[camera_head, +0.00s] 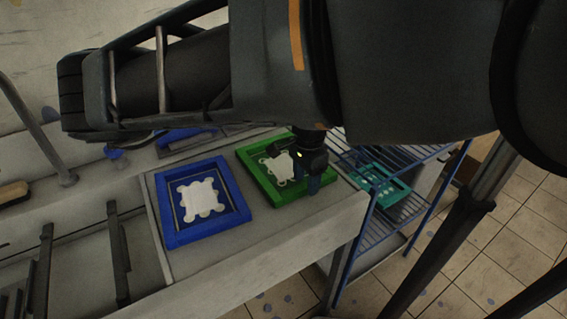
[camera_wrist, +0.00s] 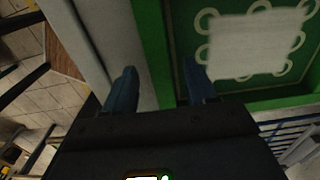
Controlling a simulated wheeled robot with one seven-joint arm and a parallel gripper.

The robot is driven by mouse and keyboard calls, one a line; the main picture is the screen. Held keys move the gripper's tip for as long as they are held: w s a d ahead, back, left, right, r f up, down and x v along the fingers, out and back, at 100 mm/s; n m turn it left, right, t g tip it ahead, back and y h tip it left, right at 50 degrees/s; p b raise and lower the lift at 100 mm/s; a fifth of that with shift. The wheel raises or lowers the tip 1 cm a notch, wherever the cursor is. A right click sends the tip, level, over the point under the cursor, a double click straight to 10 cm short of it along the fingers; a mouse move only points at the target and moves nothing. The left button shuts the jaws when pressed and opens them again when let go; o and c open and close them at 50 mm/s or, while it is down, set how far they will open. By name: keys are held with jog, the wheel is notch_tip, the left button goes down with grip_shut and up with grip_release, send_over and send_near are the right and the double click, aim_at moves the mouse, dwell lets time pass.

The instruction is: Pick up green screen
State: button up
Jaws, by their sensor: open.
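The green screen (camera_head: 253,157), a green frame with a pale printed pattern in its middle, lies flat on the grey worktop, right of a blue screen. My gripper (camera_head: 314,180) is over its right side in the head view and covers part of that side. In the wrist view the green screen (camera_wrist: 153,45) fills the upper right. My gripper (camera_wrist: 158,88) is open there, with two blue fingers apart. The frame's green edge lies between the fingertips in the picture, with nothing seen clamped. I cannot tell whether the fingers touch the frame.
A blue screen (camera_head: 164,207) with a similar pattern lies to the left. Another blue frame (camera_head: 183,134) lies behind it, partly hidden by my arm. A wire rack (camera_head: 408,160) stands right of the worktop with a teal frame (camera_head: 372,176) on it. The worktop's front strip (camera_head: 290,235) is clear.

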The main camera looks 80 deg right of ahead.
jog(key=shift+f, duration=0.4)
grip_shut()
